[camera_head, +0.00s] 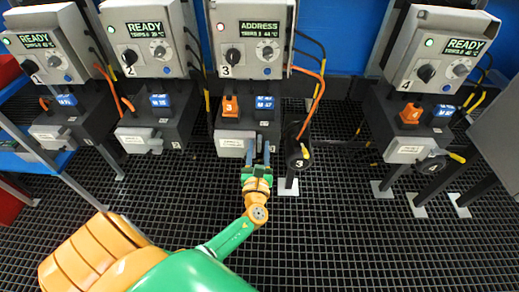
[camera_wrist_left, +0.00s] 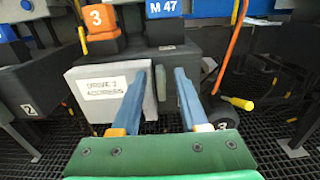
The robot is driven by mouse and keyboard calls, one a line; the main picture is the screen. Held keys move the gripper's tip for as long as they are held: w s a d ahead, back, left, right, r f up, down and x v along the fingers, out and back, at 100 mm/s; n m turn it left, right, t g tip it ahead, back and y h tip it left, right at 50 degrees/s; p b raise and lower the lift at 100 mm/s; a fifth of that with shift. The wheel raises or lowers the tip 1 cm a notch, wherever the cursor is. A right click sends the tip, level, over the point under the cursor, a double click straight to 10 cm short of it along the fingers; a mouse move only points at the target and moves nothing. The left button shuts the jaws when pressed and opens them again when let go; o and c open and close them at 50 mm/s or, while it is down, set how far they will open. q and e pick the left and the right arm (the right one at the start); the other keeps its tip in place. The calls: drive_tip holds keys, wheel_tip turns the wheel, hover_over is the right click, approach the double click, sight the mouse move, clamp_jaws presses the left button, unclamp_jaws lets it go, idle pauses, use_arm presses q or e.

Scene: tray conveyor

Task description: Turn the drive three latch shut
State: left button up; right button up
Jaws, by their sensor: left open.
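Drive three's control box (camera_head: 250,38) reads ADDRESS and stands above a black housing with an orange block marked 3 (camera_head: 230,106) and blue blocks marked M 47 (camera_head: 265,103). A pale labelled box (camera_head: 230,143) is on the housing's front; it also shows in the left wrist view (camera_wrist_left: 93,92). A black round part marked 3 (camera_head: 297,153) with a yellow handle (camera_head: 305,151) sits to its right. I cannot tell which part is the latch. My left gripper (camera_head: 258,150) is open, its blue fingers (camera_wrist_left: 161,80) at the pale box's right edge. Contact cannot be told. My right gripper is not in view.
Similar READY stations one (camera_head: 40,42) and two (camera_head: 143,38) stand left, station four (camera_head: 440,47) right. Orange cable (camera_head: 318,92) hangs right of drive three. Dark grid floor (camera_head: 370,240) is clear at front right.

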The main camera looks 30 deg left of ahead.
use_arm(q)
drive_tip(key=c, duration=0.7)
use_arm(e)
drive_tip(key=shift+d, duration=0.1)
